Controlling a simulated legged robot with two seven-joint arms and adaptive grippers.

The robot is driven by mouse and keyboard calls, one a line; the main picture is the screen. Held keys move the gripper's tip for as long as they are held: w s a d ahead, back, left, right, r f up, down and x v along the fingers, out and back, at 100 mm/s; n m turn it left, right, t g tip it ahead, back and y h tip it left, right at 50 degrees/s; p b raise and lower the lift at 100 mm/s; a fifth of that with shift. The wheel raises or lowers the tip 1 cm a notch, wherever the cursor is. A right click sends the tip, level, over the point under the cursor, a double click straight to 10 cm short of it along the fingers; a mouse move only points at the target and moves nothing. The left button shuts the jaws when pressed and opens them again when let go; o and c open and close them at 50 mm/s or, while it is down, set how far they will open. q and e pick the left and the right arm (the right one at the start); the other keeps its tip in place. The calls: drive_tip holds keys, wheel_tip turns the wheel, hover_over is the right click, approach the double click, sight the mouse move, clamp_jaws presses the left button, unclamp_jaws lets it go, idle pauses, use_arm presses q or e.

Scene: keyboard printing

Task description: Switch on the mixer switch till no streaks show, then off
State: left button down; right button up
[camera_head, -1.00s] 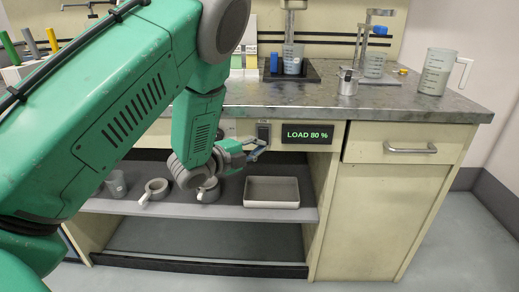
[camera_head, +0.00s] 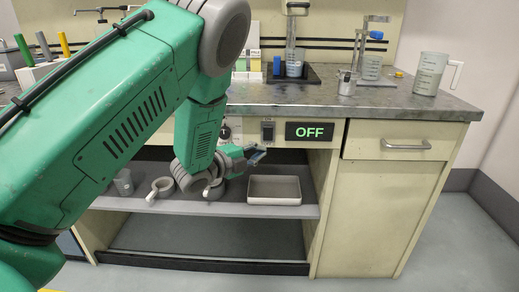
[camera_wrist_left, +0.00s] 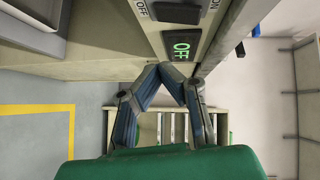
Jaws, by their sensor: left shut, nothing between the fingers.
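The mixer switch (camera_head: 267,131) is a dark rocker on the bench's front panel. It also shows at the top of the left wrist view (camera_wrist_left: 175,12), between OFF and ON labels. The display (camera_head: 310,132) beside it reads OFF in green. The mixer (camera_head: 291,32) stands on the bench with a beaker (camera_head: 295,64) at its foot; the beaker is too small to tell whether streaks show. My left gripper (camera_head: 259,156) is shut and empty, just below the switch and apart from it. My right gripper is not in view.
A drawer handle (camera_head: 406,145) juts out at the right.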

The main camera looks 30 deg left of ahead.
use_arm(q)
drive_tip(key=s+a+f+p, duration=0.1)
drive_tip(key=s+a, duration=0.1)
drive_tip(key=s, duration=0.5)
drive_tip(key=shift+s+p, duration=0.35)
drive_tip(key=shift+s, duration=0.05)
drive_tip(key=shift+a+f, duration=0.15)
drive_tip(key=shift+a, duration=0.2)
drive_tip(key=shift+f, duration=0.1)
drive_tip(key=s+d+f+n+g+y+p, duration=0.35)
drive_tip(key=s+f+n, duration=0.2)
drive_tip(key=f, duration=0.25)
drive_tip(key=s+d+f+n+g+p, duration=0.1)
drive_tip(key=s+n+g, duration=0.3)
drive_tip(key=s, duration=0.4)
drive_tip(key=s+d+f+n+g+p, duration=0.2)
drive_tip(key=s+d+f+n+g, duration=0.2)
drive_tip(key=s, duration=0.4)
drive_tip(key=s+d+f+n+g+p, duration=0.1)
drive_tip(key=s+d+f+n+g, duration=0.2)
drive_tip(key=s, duration=0.6)
drive_tip(key=shift+d+f+n+g+p, duration=0.15)
drive_tip(key=shift+f+n+g+p, duration=0.3)
drive_tip(key=shift+n, duration=0.7)
